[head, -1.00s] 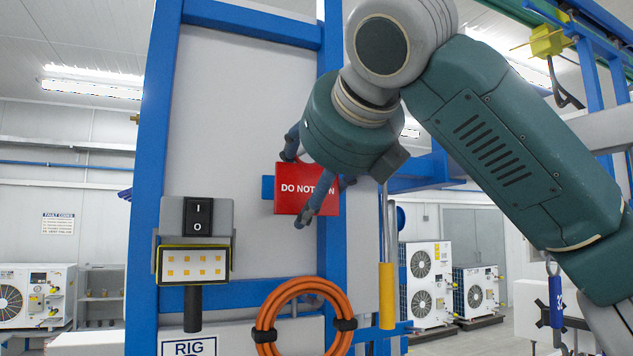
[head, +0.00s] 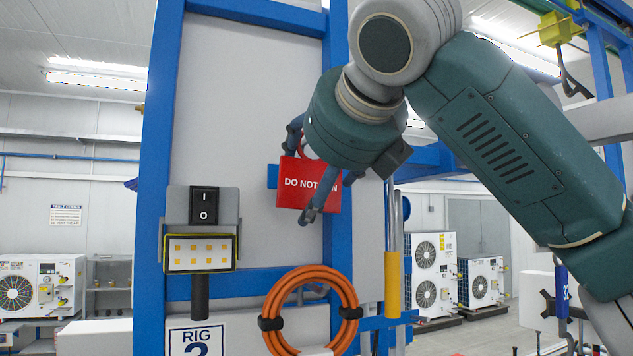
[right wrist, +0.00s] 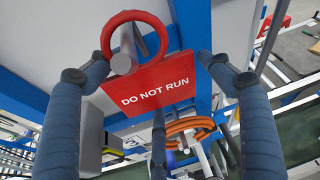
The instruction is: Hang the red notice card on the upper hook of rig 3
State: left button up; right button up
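The red notice card (head: 298,194), lettered "DO NOT RUN", is at the upper front of the blue-framed rig (head: 160,100). In the right wrist view the card (right wrist: 160,90) has a red ring (right wrist: 107,38) at its top. The ring is around a grey peg-like hook (right wrist: 125,62). My right gripper (head: 318,178) is around the card. In the right wrist view the gripper (right wrist: 152,78) has its fingers spread on both sides and below, apart from each other. In the head view one finger covers part of the lettering. My left gripper is out of view.
A yellow-handled rod (head: 392,282) stands right of the rig.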

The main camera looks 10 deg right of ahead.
jog(key=shift+o, duration=0.3)
jog(key=a+v, duration=0.1)
jog(key=v, duration=1.1)
jog(key=shift+d, duration=0.45)
